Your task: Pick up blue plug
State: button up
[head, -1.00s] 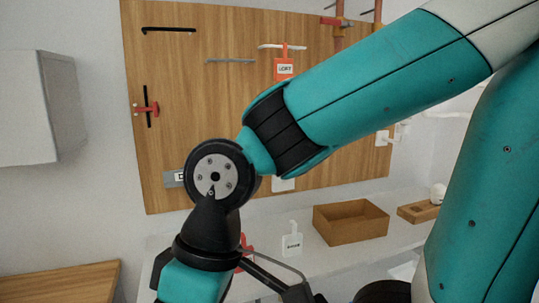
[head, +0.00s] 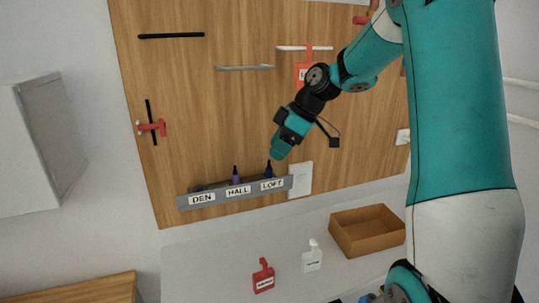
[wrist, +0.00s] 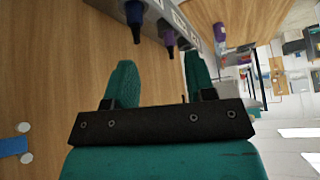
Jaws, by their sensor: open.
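The blue plug (head: 268,169) stands upright at the right end of a grey rack (head: 219,200) on the wooden board, above the LOFT label. It also shows dark blue at the top of the wrist view (wrist: 135,20). A purple plug (head: 236,176) stands beside it above HALL, and shows in the wrist view (wrist: 170,40). My gripper (head: 277,156) is just above the blue plug in the head view. In the wrist view its two teal fingers (wrist: 159,62) are apart with nothing between them. The blue plug is beyond the tips, nearer the left finger.
A white plate (head: 300,180) is right of the rack. A red tag (head: 263,277), a white tag (head: 312,256) and an open brown box (head: 366,231) are below. Bars (head: 171,36) and a red-handled tool (head: 151,128) are on the board.

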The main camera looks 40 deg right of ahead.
aim_at(269, 161)
jog(key=shift+w+d, duration=0.2)
jog(key=shift+d, duration=0.7)
jog(key=p+x, duration=0.1)
jog(key=x, duration=0.1)
jog(key=p+x, duration=0.1)
jog(key=x, duration=0.1)
jog(key=w+p+x, duration=0.1)
jog(key=x, duration=0.1)
jog(key=shift+d, duration=0.35)
jog(key=shift+w+a+f+p, duration=0.1)
jog(key=shift+a+f+p, duration=0.15)
jog(key=shift+f, duration=0.3)
grip_shut()
